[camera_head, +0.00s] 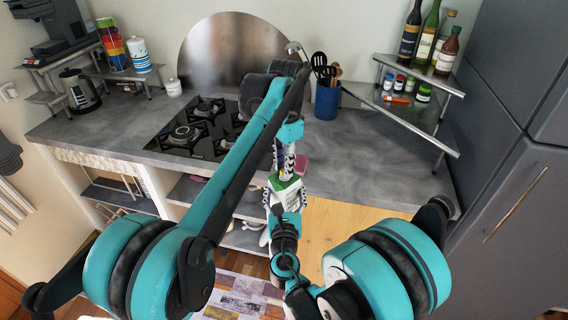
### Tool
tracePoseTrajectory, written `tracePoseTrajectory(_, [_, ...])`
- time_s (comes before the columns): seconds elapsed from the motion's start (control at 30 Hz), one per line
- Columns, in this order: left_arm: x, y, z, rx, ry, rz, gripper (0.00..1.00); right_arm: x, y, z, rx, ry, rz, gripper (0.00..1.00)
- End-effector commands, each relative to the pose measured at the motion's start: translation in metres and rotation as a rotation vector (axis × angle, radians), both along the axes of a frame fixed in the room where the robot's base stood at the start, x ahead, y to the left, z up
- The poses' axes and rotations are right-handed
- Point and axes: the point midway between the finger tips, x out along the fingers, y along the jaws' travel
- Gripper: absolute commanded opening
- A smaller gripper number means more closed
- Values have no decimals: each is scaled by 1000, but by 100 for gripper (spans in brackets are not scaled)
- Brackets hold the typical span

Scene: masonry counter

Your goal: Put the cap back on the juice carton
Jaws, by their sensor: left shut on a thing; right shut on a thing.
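The juice carton (284,185), white and green, is in the middle of the head view, in front of the counter edge. My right gripper (279,206) is shut on the carton from the near side and covers part of it. My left gripper (283,161) comes down from above, its fingertips just over the carton's top. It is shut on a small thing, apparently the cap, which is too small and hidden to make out. I cannot tell whether the cap touches the carton's spout.
The grey counter (350,165) behind carries a black gas hob (203,129), a blue utensil pot (327,101) and a corner shelf (437,115) with jars; bottles stand above. A kettle (79,91) is at the left. Tall grey cabinets (515,170) bound the right.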

Motion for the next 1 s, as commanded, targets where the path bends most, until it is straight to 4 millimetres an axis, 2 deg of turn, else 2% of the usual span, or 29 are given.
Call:
tracePoseTrajectory(0.33, [0,0,-7,0,0,-1,14,0,0,1,-1,-1,0,8])
tracePoseTrajectory(0.37, [0,0,-7,0,0,-1,14,0,0,1,-1,-1,0,0])
tracePoseTrajectory(0.47, [0,0,-7,0,0,-40,14,0,0,1,-1,-1,0,0])
tracePoseTrajectory(0.57, [0,1,-6,-2,0,-180,14,0,0,1,-1,-1,0,0])
tracePoseTrajectory(1.0, [4,1,-7,-13,-1,-1255,14,0,0,1,-1,-1,-1,0])
